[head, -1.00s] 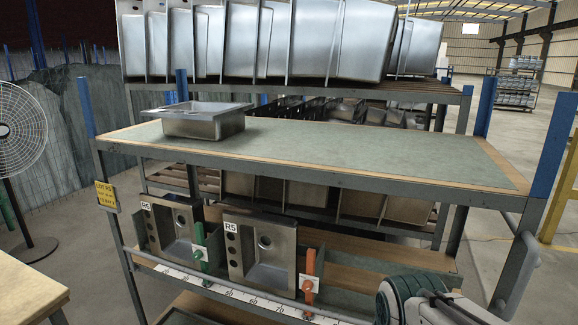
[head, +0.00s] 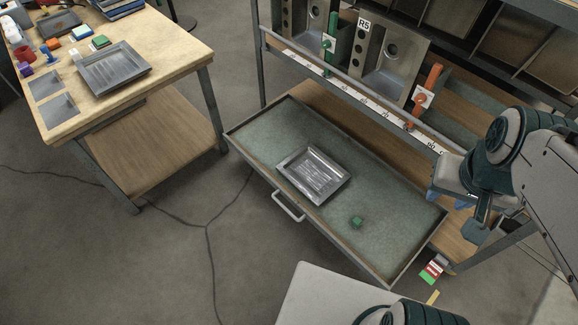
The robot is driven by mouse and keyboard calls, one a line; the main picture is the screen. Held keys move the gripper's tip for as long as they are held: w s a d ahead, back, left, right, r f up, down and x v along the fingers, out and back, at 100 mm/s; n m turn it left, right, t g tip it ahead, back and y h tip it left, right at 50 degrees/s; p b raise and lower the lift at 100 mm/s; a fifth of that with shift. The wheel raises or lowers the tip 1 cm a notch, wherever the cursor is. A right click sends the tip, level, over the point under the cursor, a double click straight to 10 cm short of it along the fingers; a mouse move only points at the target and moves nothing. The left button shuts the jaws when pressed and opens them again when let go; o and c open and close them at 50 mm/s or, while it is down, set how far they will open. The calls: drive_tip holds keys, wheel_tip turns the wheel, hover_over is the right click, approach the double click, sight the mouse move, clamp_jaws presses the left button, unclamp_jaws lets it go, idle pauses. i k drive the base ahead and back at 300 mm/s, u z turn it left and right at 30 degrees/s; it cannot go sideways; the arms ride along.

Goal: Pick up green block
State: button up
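Another green block (head: 101,41) sits on the wooden table at the upper left. My gripper (head: 455,204) is at the right of the head view, in front of the rack's rail.
A grey metal tray (head: 314,175) lies in the drawer. The drawer handle (head: 288,206) faces the open floor. The wooden table (head: 185,45) carries another tray (head: 114,68) and several small items. Sink panels (head: 392,62) with orange and green clamps stand on the rack.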

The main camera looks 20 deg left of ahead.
sight(356, 222)
drive_tip(key=u, duration=0.45)
drive_tip(key=k, duration=1)
drive_tip(key=u, duration=1)
drive_tip(key=i, duration=1.3)
drive_tip(key=z, duration=0.8)
